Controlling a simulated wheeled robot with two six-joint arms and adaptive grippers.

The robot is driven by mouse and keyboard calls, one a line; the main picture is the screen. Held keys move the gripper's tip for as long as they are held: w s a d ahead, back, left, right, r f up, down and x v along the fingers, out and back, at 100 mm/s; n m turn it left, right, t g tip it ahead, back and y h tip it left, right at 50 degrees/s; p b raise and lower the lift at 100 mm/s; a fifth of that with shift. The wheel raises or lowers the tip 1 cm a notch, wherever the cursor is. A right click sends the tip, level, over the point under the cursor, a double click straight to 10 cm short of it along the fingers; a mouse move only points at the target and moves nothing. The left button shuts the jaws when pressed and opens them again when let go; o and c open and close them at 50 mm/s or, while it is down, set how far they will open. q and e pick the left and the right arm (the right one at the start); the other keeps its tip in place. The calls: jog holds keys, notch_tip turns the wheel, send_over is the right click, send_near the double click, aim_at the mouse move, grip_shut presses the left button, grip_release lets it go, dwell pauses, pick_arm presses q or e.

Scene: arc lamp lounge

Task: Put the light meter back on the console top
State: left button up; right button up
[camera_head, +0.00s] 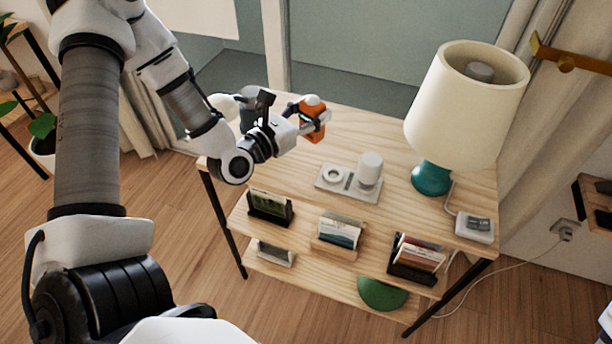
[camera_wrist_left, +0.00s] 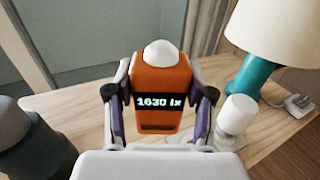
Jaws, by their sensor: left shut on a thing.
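The light meter (camera_head: 312,118) is an orange block with a white dome on top. In the left wrist view the light meter (camera_wrist_left: 160,88) shows a dark display reading "1630 lx". My left gripper (camera_head: 304,120) is shut on it, with a finger on each side in the left wrist view (camera_wrist_left: 160,105). The meter is upright, over the back left part of the console top (camera_head: 390,195). I cannot tell whether its base touches the wood.
A lamp with a cream shade (camera_head: 462,110) and teal base stands at the right. A white cylinder (camera_head: 370,168) stands on a pale tray (camera_head: 335,182) near the middle. Card holders (camera_head: 338,233) fill the shelf below.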

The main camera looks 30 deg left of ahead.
pick_arm(q)
jog(key=shift+w+a+f, duration=0.1)
jog(key=shift+a, duration=0.45)
notch_tip(320, 180, down, 10)
jog(key=shift+w+a+r+b, duration=0.1)
jog(key=shift+r+b, duration=0.15)
jog(key=shift+b, duration=0.45)
pick_arm(e)
notch_tip(320, 180, down, 3)
jog(key=shift+r, duration=0.2)
pick_arm(q)
jog(key=shift+f, duration=0.1)
jog(key=o, duration=1.4)
pick_arm(e)
jog(key=shift+f, duration=0.15)
